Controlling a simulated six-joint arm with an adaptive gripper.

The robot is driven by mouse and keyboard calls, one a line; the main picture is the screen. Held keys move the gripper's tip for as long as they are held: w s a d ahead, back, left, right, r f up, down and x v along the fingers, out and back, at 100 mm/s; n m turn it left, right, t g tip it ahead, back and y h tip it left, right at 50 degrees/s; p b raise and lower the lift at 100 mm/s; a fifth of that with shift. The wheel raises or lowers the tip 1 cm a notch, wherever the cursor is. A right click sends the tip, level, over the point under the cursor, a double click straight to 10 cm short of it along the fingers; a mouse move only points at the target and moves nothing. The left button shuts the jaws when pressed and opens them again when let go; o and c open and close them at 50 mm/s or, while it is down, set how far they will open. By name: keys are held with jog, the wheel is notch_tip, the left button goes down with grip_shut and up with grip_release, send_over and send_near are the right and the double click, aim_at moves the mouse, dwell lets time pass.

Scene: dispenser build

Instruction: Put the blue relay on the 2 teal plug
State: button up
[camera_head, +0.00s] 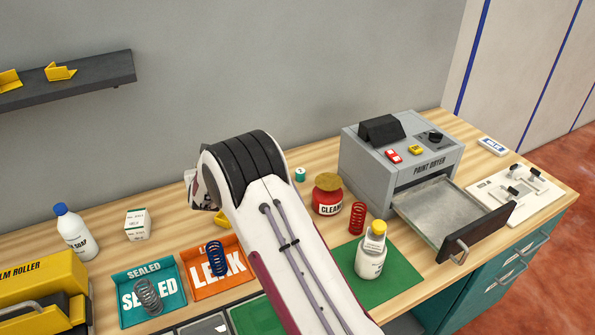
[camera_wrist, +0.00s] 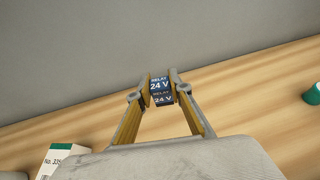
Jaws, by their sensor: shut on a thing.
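A dark blue relay (camera_wrist: 161,88) marked "RELAY 24 V" is between the fingertips of my gripper (camera_wrist: 161,90) in the wrist view. The gripper is shut on it, and its label faces the camera. The wall and the wooden bench top show behind it. A small teal plug (camera_head: 300,174) stands on the bench right of my arm in the head view. What looks like the same plug (camera_wrist: 313,94) shows at the right edge of the wrist view, well apart from the relay. Its number is too small to read. My arm hides the relay in the head view.
A red jar (camera_head: 327,196), a red spring (camera_head: 357,218) and a white bottle (camera_head: 370,255) stand right of my arm. A grey paint dryer (camera_head: 365,160) has its drawer (camera_head: 440,215) open. A white box (camera_head: 137,224) and teal and orange trays are left.

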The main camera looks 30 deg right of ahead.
jog(key=w+d+r+m+h, duration=0.3)
jog(key=d+h, duration=0.1)
jog(key=d, duration=0.6)
notch_tip(320, 180, up, 2)
jog(key=r+m+g+h, duration=0.1)
jog(key=m+g+h, duration=0.6)
jog(key=m+g, duration=0.15)
send_over(300, 171)
jog(key=shift+f+m, duration=0.25)
jog(key=shift+m, duration=0.1)
jog(key=shift+f, duration=0.1)
jog(key=shift+t, duration=0.25)
jog(key=shift+f, duration=3.05)
jog(key=shift+f, duration=0.1)
jog(key=shift+f, duration=1.75)
